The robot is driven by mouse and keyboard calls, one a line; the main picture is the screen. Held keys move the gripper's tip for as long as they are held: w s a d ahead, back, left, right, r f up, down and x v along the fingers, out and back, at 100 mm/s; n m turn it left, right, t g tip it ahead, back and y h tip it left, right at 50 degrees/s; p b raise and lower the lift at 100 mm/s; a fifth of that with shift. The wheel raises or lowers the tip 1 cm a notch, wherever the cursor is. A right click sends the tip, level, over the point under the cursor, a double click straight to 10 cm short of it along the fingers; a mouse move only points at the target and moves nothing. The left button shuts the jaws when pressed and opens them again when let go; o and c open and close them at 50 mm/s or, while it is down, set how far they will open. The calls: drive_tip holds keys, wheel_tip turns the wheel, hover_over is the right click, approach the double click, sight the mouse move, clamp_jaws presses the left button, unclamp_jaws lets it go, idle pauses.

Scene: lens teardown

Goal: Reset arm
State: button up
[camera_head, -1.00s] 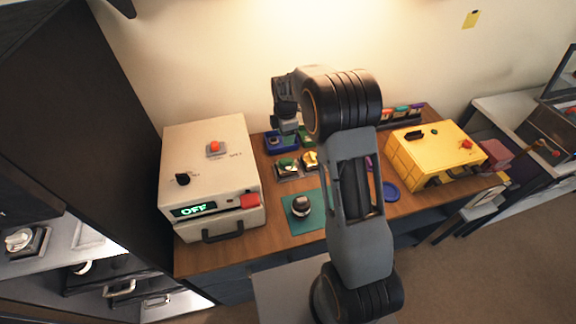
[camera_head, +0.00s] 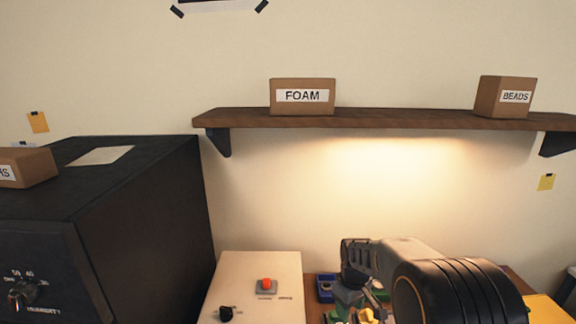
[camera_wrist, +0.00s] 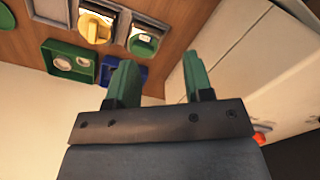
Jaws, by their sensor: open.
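My gripper (camera_wrist: 158,68) is open and empty, with its two green fingers apart in the wrist view. It hangs above the wooden table (camera_wrist: 180,25), beside the pale box. In the head view, my arm rises at the bottom right, and my gripper (camera_head: 350,292) shows small near the table's back edge. The forearm and a black joint hide much of the table there.
The pale box (camera_head: 255,270) with a red button stands left of my gripper. A green tray (camera_wrist: 70,60), a blue tray (camera_wrist: 108,72) and yellow and green parts lie near the fingers. A black cabinet (camera_head: 140,220) stands left.

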drive_tip(key=s+r+m+t+b, duration=0.1)
drive_tip(key=s+r+m+t, duration=0.1)
drive_tip(key=s+r, duration=0.3)
drive_tip(key=s+r+m+t+b, duration=0.1)
drive_tip(key=s+r+m+t, duration=0.2)
drive_tip(key=s, duration=0.9)
wheel_tip(320, 180, up, 3)
drive_tip(key=shift+s+f+m, duration=0.15)
drive_tip(key=shift+f+m, duration=0.05)
drive_tip(key=shift+m, duration=0.8)
drive_tip(key=shift+a, duration=0.1)
